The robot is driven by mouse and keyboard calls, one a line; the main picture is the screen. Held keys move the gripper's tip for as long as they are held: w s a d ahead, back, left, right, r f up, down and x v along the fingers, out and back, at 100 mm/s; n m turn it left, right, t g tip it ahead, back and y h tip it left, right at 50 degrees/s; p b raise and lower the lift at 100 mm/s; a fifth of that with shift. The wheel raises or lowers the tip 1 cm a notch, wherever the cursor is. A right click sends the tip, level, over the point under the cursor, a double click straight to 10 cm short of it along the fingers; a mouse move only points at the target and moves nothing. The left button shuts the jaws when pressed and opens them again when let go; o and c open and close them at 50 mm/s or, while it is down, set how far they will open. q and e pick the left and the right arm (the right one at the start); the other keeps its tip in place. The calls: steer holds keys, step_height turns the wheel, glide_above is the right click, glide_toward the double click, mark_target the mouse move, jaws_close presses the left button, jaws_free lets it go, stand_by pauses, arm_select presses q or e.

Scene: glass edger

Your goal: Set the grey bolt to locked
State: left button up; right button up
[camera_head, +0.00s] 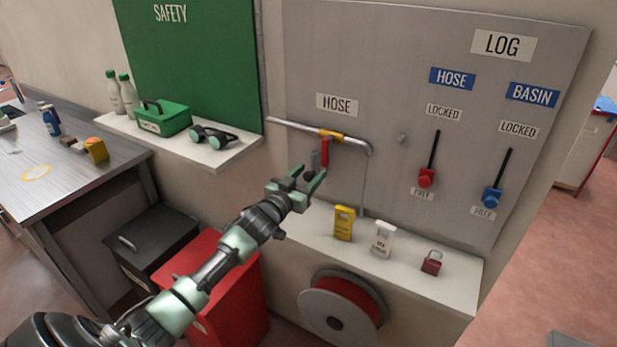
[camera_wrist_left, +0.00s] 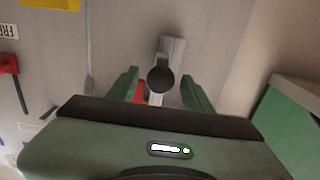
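The grey bolt shows in the left wrist view as a pale grey strip (camera_wrist_left: 173,52) on the panel with a dark round knob (camera_wrist_left: 160,79). In the head view its dark knob (camera_head: 309,175) is small and partly behind my gripper, under the hose bar. My left gripper (camera_head: 309,178) is open, with its green fingers on either side of the knob. In the left wrist view the knob appears between the fingertips (camera_wrist_left: 160,88), and I cannot tell whether they touch it. My right gripper is not in view.
A red handle (camera_head: 325,152) hangs from the hose bar (camera_head: 290,126) beside the gripper. Below, a white shelf (camera_head: 455,280) holds a yellow tag (camera_head: 343,223), a white tag (camera_head: 382,239) and a red padlock (camera_head: 431,263). Red (camera_head: 427,178) and blue (camera_head: 492,196) sliders sit to the right.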

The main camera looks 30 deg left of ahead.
arm_select(q)
steer(key=shift+s+f, duration=0.1)
steer(key=shift+f, duration=0.1)
steer(key=shift+s, duration=0.2)
steer(key=s+b, duration=0.2)
steer(key=s, duration=0.5)
steer(key=shift+s+d, duration=0.15)
steer(key=shift+d, duration=0.05)
steer(key=shift+r, duration=0.1)
